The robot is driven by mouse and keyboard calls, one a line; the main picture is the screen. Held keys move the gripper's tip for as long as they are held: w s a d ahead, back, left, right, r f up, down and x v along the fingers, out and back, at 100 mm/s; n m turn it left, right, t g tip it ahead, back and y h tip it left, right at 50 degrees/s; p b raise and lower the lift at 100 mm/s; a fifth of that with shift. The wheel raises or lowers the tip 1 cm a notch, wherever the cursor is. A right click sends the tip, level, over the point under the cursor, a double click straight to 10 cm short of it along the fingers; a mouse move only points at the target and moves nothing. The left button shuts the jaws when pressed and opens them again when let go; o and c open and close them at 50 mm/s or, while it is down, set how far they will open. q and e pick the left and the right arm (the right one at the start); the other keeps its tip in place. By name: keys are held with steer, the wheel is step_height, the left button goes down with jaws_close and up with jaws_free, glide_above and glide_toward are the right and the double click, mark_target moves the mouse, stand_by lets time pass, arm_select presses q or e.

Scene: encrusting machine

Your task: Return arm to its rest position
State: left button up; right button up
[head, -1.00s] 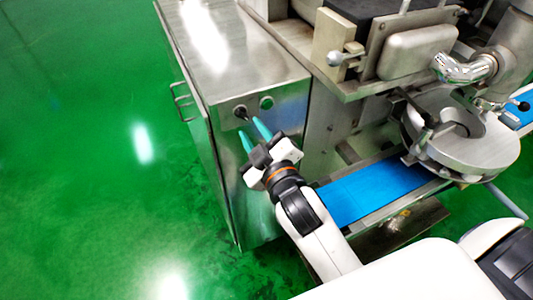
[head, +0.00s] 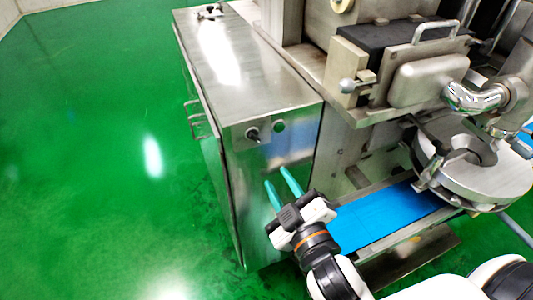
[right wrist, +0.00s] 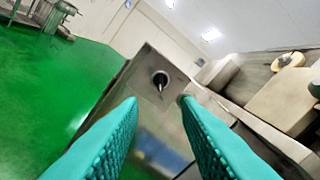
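My right gripper (head: 277,180) is in the middle of the head view, in front of the cabinet's front panel. Its two teal fingers are apart with nothing between them. In the right wrist view the fingers (right wrist: 158,105) frame a clear gap. A black rotary switch (head: 253,134) is on the panel, above and left of the fingertips and apart from them. It also shows in the right wrist view (right wrist: 160,80), beyond the gap. My left gripper is not in view.
The steel cabinet (head: 245,75) has handles on its left side. A blue conveyor belt (head: 385,218) lies just right of my right gripper, with a round metal turntable (head: 490,185) beyond it. The green floor (head: 80,150) at the left is clear.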

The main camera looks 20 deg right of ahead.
step_height(320, 180, down, 36)
steer(key=s+a+m+g+y, duration=0.1)
steer(key=s+a+g, duration=0.1)
steer(key=g, duration=0.6)
steer(key=s+d+f+m+g, duration=0.1)
steer(key=s+d+f+g, duration=0.1)
steer(key=s+f, duration=0.45)
steer(key=s+d+f+m+g, duration=0.15)
steer(key=s+f, duration=0.25)
steer(key=f, duration=0.5)
steer(key=s+d+f+m+g, duration=0.1)
steer(key=s+d+f+g, duration=0.1)
steer(key=s+f, duration=0.3)
steer(key=s+d+f+m+g+h, duration=0.1)
steer(key=s+d+f+g, duration=0.2)
steer(key=s, duration=1)
step_height(320, 180, down, 3)
steer(key=shift+s+d+r+h, duration=0.15)
steer(key=shift+d+h, duration=0.15)
steer(key=shift+d, duration=0.4)
